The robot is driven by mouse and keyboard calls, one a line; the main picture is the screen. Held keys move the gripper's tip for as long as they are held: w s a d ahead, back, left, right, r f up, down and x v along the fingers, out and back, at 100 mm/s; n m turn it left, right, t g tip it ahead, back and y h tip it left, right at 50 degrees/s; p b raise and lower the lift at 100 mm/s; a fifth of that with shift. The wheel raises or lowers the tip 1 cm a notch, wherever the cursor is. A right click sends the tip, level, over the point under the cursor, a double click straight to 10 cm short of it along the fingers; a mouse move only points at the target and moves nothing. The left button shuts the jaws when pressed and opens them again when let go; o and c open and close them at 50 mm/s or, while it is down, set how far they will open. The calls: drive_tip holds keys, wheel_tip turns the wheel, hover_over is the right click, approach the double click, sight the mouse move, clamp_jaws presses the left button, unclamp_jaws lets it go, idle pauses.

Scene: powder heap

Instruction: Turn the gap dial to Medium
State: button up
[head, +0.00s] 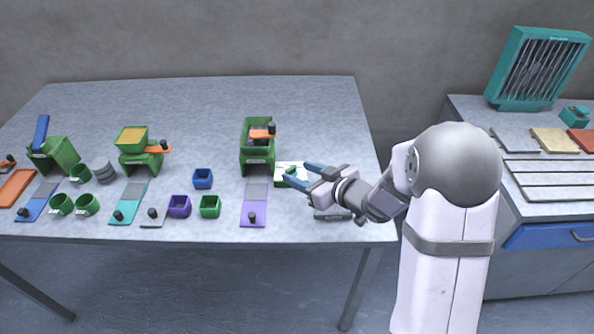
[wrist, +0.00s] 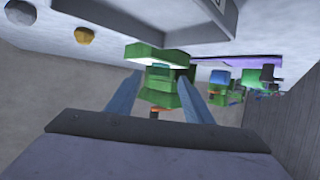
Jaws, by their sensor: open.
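I cannot tell for sure which part is the gap dial, and no setting can be read. My gripper (head: 297,172) is open, with its blue fingers over the white plate. In the wrist view, which looks upside down, green parts (wrist: 158,95) show between the open fingers of my gripper (wrist: 160,82). I cannot tell whether the fingers touch them.
A purple slide plate (head: 254,203) with a black knob lies in front of the machine. Blue (head: 203,179), purple (head: 179,206) and green (head: 210,206) cups stand to the left. A grey item (head: 331,215) lies below my gripper. The table's back is clear.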

sight(291, 171)
drive_tip(key=shift+x, duration=1.1)
drive_tip(key=c, duration=1)
drive_tip(key=shift+c, duration=0.2)
